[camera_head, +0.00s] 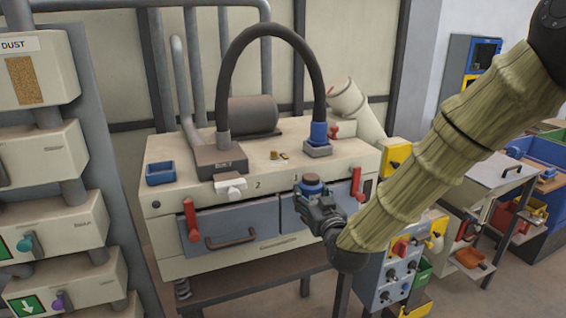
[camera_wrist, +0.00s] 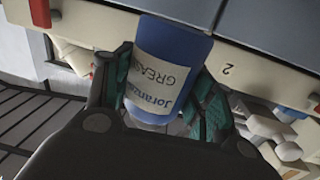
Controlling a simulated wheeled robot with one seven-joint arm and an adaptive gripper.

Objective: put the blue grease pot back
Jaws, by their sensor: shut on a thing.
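The blue grease pot (camera_wrist: 168,68) has a white label reading "GREASE" and is held between the green-padded fingers of my gripper (camera_wrist: 160,100) in the wrist view. In the head view my gripper (camera_head: 316,200) holds the pot (camera_head: 312,186) in front of the right grey drawer of the cream machine. The pot looks roughly upright there. An empty-looking blue open tray (camera_head: 160,173) sits on the left end of the machine's top.
The cream machine top (camera_head: 215,205) carries a black hose (camera_head: 271,28), a blue fitting (camera_head: 318,133) and small brass pieces (camera_head: 279,155). Red handles (camera_head: 192,221) stick out from its front. A blue control box (camera_head: 385,275) stands at the lower right.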

